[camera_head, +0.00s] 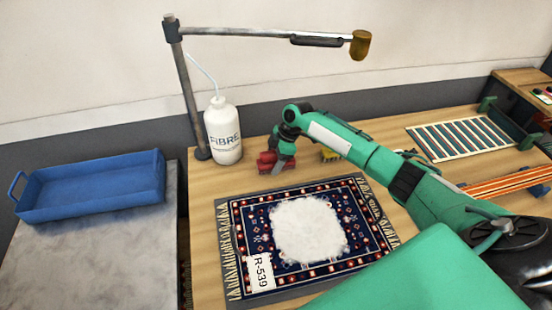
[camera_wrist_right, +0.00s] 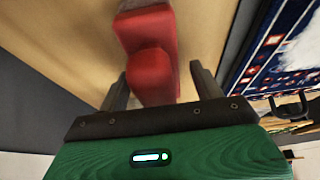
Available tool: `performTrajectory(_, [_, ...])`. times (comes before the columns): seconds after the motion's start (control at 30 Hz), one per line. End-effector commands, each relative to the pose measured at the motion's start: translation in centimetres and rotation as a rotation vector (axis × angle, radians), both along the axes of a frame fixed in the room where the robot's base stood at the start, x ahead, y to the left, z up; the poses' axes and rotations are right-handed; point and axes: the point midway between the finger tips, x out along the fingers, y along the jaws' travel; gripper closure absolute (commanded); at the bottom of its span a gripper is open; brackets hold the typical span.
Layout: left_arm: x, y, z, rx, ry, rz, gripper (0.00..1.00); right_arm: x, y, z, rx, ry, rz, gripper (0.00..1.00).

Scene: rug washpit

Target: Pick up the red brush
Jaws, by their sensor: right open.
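The red brush (camera_head: 267,161) lies on the wooden table behind the patterned rug, partly hidden by my right gripper in the head view. My right gripper (camera_head: 281,161) is right at the brush, its arm reaching in from the right. In the right wrist view the red brush (camera_wrist_right: 150,60) shows between the two dark fingers of my right gripper (camera_wrist_right: 160,85). The fingers are apart, with a gap visible on the right side of the brush. My left gripper is not in view.
A white FiBRE bottle (camera_head: 223,132) and a lamp-like post (camera_head: 186,90) stand just left of the brush. A yellow item (camera_head: 329,155) sits behind my right arm. The rug (camera_head: 240,240) with white foam (camera_head: 308,230) lies in front. A blue tray (camera_head: 90,187) is on the left.

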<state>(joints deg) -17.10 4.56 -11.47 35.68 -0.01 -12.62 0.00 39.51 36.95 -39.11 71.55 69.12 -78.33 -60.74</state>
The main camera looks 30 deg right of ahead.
Motion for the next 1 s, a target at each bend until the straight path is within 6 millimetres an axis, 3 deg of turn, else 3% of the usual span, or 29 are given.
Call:
performTrajectory(0.23, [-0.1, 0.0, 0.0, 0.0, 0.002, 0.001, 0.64, 0.0, 0.0, -0.2, -0.001, -0.001, 0.0, 0.36])
performTrajectory(0.5, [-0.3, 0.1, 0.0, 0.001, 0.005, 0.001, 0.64, 0.0, 0.0, -0.2, 0.0, -0.001, 0.0, 0.86])
performTrajectory(0.77, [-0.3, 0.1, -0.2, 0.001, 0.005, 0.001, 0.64, 0.1, 0.0, 0.2, 0.0, -0.002, 0.0, 0.86])
performTrajectory(1.0, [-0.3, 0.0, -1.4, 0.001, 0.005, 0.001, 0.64, 0.2, 0.0, 3.8, -0.001, -0.007, 0.001, 0.86])
